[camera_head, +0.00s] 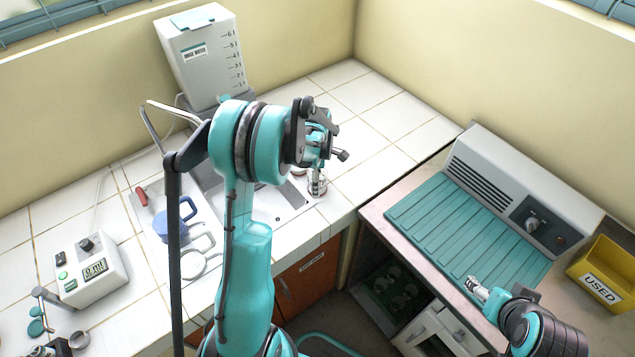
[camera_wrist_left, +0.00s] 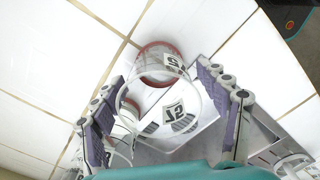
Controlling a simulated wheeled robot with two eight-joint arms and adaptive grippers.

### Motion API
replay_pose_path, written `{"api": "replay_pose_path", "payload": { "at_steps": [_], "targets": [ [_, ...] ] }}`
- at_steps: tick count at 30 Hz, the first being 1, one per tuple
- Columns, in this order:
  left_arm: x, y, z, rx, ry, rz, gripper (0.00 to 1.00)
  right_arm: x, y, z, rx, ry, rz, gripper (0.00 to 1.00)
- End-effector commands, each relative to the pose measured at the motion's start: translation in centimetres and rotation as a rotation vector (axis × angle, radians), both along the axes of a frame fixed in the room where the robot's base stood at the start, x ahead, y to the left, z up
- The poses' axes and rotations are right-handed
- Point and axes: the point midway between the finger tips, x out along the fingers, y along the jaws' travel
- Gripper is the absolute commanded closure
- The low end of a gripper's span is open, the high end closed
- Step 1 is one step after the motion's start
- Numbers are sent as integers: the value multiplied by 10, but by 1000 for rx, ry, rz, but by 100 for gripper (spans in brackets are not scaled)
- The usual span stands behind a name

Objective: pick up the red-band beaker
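A clear glass beaker with a red band (camera_wrist_left: 155,52) shows in the left wrist view on white tiles, with number labels and dark marks. It lies between the spread fingers of my left gripper (camera_wrist_left: 160,80), with no clear contact on either side. In the head view my left gripper (camera_head: 318,183) points down over the tiled counter near the sink edge, and my arm hides most of the beaker. My right gripper (camera_head: 476,289) is by the front edge of the teal-topped bench, away from the beaker; its fingers are too small to judge.
Other clear glassware (camera_wrist_left: 293,166) shows at the wrist view's lower right. A large water container (camera_head: 203,55) stands at the back. A meter box (camera_head: 88,268), blue jug (camera_head: 175,222) and sink are at left. A ventilated unit (camera_head: 520,190) and yellow bin (camera_head: 605,268) stand right.

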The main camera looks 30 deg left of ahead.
Motion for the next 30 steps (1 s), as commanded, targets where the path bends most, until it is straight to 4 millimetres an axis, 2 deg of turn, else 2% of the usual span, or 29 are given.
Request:
{"api": "replay_pose_path", "payload": {
  "at_steps": [1, 5, 17, 23, 26, 30],
  "targets": [
    [0, 0, 0, 0, 0, 0, 41, 0, 0, 0, 0, 0, 0, 30],
    [0, 0, 0, 0, 0, 0, 75, 0, 0, 0, 0, 0, 0, 30],
    [0, 0, 3, 0, 0, 0, 74, 0, 0, 1, 0, 0, 0, 30],
    [0, 0, 24, 0, 0, 0, 74, 0, 0, 9, 0, 0, 0, 30],
    [0, 0, 45, 0, 0, 0, 74, 0, 0, 16, 0, 0, 0, 30],
    [1, -33, 62, 0, 0, -7, 74, 0, 0, 22, 0, 0, 0, 30]
  ]
}}
